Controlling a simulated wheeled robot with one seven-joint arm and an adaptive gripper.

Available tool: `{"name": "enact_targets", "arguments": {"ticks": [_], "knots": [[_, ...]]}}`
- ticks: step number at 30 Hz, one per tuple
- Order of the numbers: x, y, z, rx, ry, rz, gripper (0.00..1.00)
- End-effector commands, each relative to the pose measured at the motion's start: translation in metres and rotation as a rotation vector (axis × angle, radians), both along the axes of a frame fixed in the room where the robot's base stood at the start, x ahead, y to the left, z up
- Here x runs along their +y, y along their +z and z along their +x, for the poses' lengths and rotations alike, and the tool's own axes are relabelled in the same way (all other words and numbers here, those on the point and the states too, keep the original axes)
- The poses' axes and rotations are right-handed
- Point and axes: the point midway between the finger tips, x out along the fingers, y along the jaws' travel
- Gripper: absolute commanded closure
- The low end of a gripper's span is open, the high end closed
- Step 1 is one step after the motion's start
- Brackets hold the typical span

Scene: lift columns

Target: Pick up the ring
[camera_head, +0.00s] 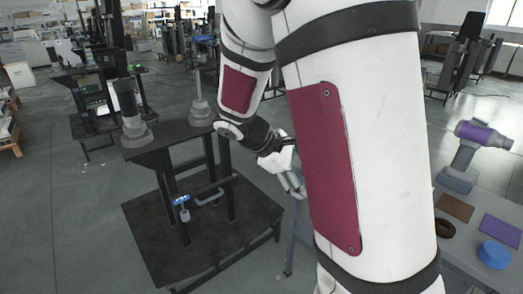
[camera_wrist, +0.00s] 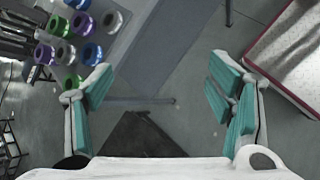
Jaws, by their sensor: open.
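Several ring-shaped pieces (camera_wrist: 92,53) in blue, green, purple and pale grey sit close together on a light grey surface (camera_wrist: 128,48) at the upper left of the wrist view. I cannot tell which one is the task's ring. My gripper (camera_wrist: 162,85) is open, with teal pads spread wide and nothing between them. The rings lie beyond and outside its left finger. In the head view my gripper (camera_head: 292,178) is partly hidden by my arm.
The right table (camera_head: 468,228) bears a blue round piece (camera_head: 494,254), a brown square (camera_head: 455,207), a purple square (camera_head: 501,230) and a purple-and-grey device (camera_head: 484,134). A black stand (camera_head: 190,142) with grey-based posts is at left. Open floor (camera_head: 80,215) surrounds it.

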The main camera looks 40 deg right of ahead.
Motion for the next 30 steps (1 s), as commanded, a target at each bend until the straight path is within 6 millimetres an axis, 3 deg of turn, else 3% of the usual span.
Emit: {"name": "enact_targets", "arguments": {"ticks": [1, 9, 16, 23, 30], "knots": [[-0.012, -0.016, 0.011, 0.065, 0.035, -0.046, 0.26], [-0.072, -0.074, 0.066, 0.398, 0.263, -0.286, 0.26], [-0.101, -0.110, 0.105, 0.626, 0.429, -0.437, 0.26], [-0.114, -0.123, 0.119, 0.711, 0.491, -0.493, 0.26], [-0.154, -0.129, 0.114, 0.715, 0.491, -0.494, 0.26]]}}
